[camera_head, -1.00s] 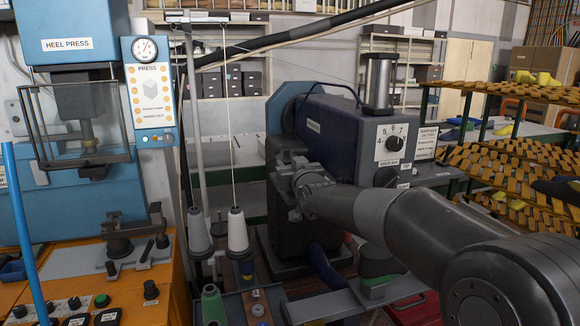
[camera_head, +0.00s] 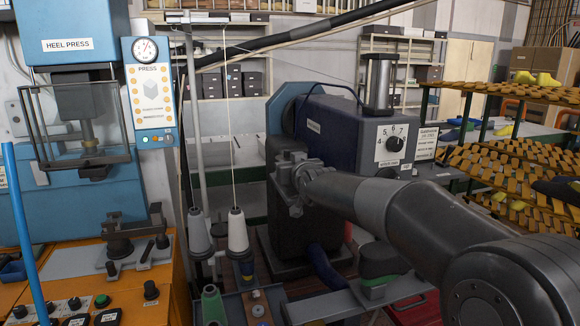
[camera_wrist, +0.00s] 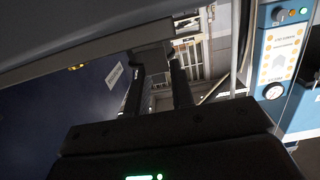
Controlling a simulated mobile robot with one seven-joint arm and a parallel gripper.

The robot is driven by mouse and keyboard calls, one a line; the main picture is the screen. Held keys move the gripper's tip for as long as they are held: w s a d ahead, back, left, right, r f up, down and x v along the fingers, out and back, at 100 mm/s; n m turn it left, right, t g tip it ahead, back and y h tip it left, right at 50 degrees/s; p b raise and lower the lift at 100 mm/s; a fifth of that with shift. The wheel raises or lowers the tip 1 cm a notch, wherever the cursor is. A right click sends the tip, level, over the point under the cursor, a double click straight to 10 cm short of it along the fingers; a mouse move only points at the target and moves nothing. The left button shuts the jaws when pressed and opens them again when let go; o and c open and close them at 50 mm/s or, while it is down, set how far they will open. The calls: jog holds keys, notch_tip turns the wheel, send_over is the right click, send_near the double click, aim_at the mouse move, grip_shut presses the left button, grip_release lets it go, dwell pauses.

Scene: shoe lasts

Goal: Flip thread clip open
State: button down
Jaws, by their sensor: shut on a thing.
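The block sits under a large grey surface (camera_wrist: 110,35). I cannot tell for certain whether this block is the thread clip. No other part is clearly recognisable as the clip.
White thread cones (camera_head: 237,230) stand left of my gripper, with a thread rising from one. A blue heel press (camera_head: 80,50) is at the left. Racks with orange-brown slats (camera_head: 520,165) stand at the right, near my arm.

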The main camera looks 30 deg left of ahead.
dwell(0.3)
jog(key=c, duration=1.4)
grip_release()
jog(key=shift+c, duration=0.2)
jog(key=v, duration=1)
jog(key=shift+s+d, duration=0.25)
jog(key=shift+s, duration=0.05)
jog(key=shift+r, duration=0.15)
